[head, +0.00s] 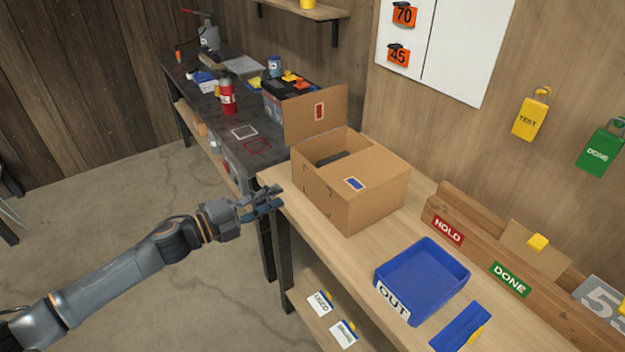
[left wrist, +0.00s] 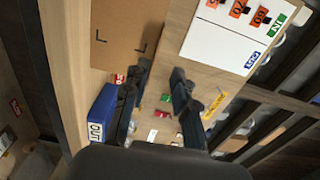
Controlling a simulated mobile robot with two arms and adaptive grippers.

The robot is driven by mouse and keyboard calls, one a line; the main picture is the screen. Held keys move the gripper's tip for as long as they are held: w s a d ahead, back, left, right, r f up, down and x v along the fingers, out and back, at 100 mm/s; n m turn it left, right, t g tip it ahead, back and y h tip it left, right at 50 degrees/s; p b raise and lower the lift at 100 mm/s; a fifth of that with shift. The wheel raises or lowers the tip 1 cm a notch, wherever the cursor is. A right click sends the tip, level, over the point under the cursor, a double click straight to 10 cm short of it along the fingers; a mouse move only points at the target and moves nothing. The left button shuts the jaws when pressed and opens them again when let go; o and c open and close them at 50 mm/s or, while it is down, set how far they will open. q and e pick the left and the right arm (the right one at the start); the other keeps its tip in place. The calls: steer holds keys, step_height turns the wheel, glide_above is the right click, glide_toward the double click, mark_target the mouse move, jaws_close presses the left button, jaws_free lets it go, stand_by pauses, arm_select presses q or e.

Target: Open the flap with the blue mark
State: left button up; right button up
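A brown cardboard box (head: 362,211) stands on the wooden bench. The flap with the blue mark (head: 372,178) lies flat over the right part of the box top. The flap with the red mark (head: 312,118) stands up at the back. The left part of the top is open, with something dark partly visible inside. My left gripper (head: 268,202) is to the left of the box, apart from it, with nothing held. In the left wrist view its fingers (left wrist: 160,72) are spread. The box side with black corner marks (left wrist: 112,30) shows beyond them. My right gripper is out of view.
A blue OUT tray (head: 421,281) stands right of the box, with a blue item (head: 460,328) near it. A wooden rack (head: 480,240) with HOLD and DONE labels runs along the wall. A dark bench (head: 245,150) with a red bottle (head: 227,97) stands behind.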

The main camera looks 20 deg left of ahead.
mark_target(320, 177)
arm_select(q)
steer(key=shift+p+x, duration=1.3)
steer(key=shift+x, duration=4.4)
steer(key=shift+c, duration=0.3)
jaws_close()
